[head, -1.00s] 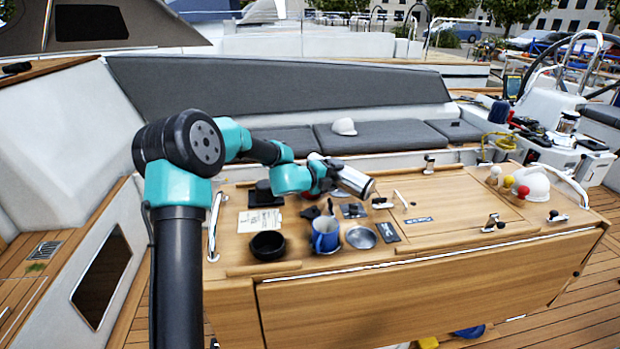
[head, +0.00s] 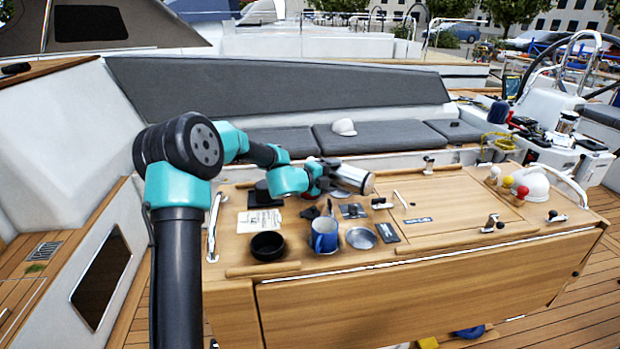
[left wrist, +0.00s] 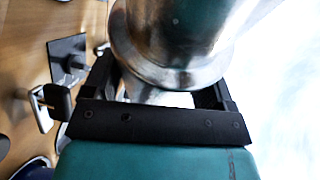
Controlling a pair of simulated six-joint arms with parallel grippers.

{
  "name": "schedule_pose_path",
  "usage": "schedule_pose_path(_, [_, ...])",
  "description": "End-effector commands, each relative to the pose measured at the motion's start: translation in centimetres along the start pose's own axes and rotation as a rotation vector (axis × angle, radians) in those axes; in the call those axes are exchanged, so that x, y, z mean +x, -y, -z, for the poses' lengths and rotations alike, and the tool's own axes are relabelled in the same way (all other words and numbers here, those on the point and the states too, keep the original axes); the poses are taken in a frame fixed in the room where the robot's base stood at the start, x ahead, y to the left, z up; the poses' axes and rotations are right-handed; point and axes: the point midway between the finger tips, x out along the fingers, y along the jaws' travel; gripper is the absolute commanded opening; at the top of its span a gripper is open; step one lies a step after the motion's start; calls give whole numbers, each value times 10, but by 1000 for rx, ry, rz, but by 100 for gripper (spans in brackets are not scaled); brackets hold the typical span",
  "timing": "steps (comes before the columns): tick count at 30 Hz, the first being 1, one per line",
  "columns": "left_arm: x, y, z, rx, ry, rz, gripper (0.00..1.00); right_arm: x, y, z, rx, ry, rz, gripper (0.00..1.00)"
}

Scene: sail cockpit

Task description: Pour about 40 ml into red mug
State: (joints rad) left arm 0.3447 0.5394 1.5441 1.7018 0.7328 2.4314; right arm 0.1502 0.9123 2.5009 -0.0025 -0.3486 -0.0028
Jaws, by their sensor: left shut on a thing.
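My left gripper (head: 325,175) is shut on a silver metal vessel (head: 352,179) and holds it tilted, nearly lying on its side, above the wooden cockpit table (head: 460,210). Its end points right and slightly down. In the left wrist view the vessel's shiny body (left wrist: 175,35) fills the space between the dark fingers. A blue mug (head: 325,239) stands upright on the table, below and in front of the vessel; the vessel is not touching it. I see no red mug in these frames. The vessel's contents are hidden. My right gripper is not in view.
A black bowl (head: 267,247) is left of the blue mug, a round metal dish (head: 361,239) right of it. A paper card (head: 259,221) lies behind the bowl. Cleats and coloured knobs (head: 508,181) are farther right. The table's middle right is mostly clear.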

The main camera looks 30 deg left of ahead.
Motion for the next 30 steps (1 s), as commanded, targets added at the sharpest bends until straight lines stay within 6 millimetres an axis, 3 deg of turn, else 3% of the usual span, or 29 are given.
schedule_pose_path(14, [0,1,-1,-56,-9,25,40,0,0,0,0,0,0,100])
schedule_pose_path(30, [4,1,11,-15,-3,8,40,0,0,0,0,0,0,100])
